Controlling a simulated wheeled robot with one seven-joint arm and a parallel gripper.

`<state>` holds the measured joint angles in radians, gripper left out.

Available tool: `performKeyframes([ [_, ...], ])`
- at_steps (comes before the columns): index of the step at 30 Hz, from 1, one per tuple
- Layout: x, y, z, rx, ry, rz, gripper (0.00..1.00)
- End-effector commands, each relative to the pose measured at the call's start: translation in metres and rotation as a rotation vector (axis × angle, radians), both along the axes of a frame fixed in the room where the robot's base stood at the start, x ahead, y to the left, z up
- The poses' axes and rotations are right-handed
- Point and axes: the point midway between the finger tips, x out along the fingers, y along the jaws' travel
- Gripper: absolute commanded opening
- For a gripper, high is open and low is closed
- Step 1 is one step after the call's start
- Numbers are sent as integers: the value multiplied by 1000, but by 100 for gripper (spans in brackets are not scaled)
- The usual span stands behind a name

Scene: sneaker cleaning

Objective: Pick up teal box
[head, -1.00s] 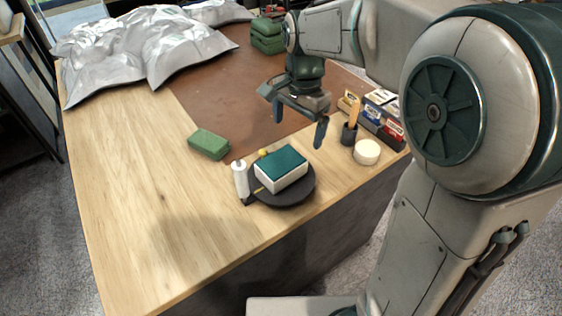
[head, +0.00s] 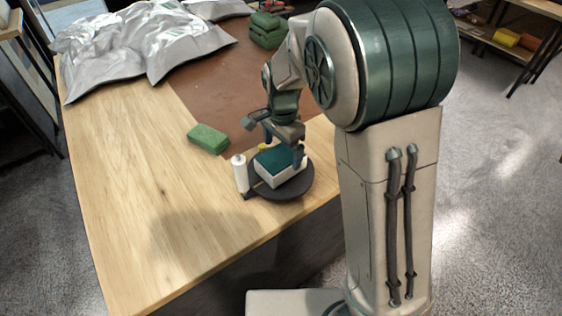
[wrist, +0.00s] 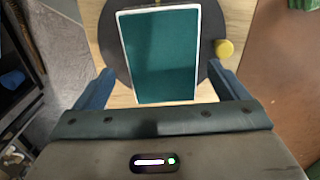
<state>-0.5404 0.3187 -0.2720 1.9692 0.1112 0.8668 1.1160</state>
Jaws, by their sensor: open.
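The teal box (head: 280,166) has a teal top and white sides. It sits on a round black stand (head: 294,191) near the table's front edge. In the wrist view the box (wrist: 160,55) lies ahead of the fingers, in line with the gap between them. My gripper (head: 276,148) is open and just above and behind the box; one finger overlaps its right end in the head view. In the wrist view my gripper (wrist: 167,90) shows one finger to each side of the box's near end. I cannot tell whether a finger touches it.
A white bottle (head: 240,173) stands close left of the stand. A green sponge-like block (head: 208,138) lies behind it. A small yellow item (wrist: 224,48) is right of the box. Silver bags (head: 140,45) lie far left. The table's front left is clear.

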Motion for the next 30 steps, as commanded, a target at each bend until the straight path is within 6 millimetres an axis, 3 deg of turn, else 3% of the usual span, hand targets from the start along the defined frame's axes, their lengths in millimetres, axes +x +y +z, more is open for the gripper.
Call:
performKeyframes([
  [7, 0, 3, -33, -2, 4, 0, 94],
  [16, 1, 4, -41, -1, 1, 1, 94],
  [17, 1, 3, -41, -1, 1, 1, 91],
  [22, 1, 4, -40, -1, 1, 1, 44],
  [24, 1, 4, -40, -1, -1, 1, 35],
  [30, 1, 4, -39, -1, -1, 1, 35],
])
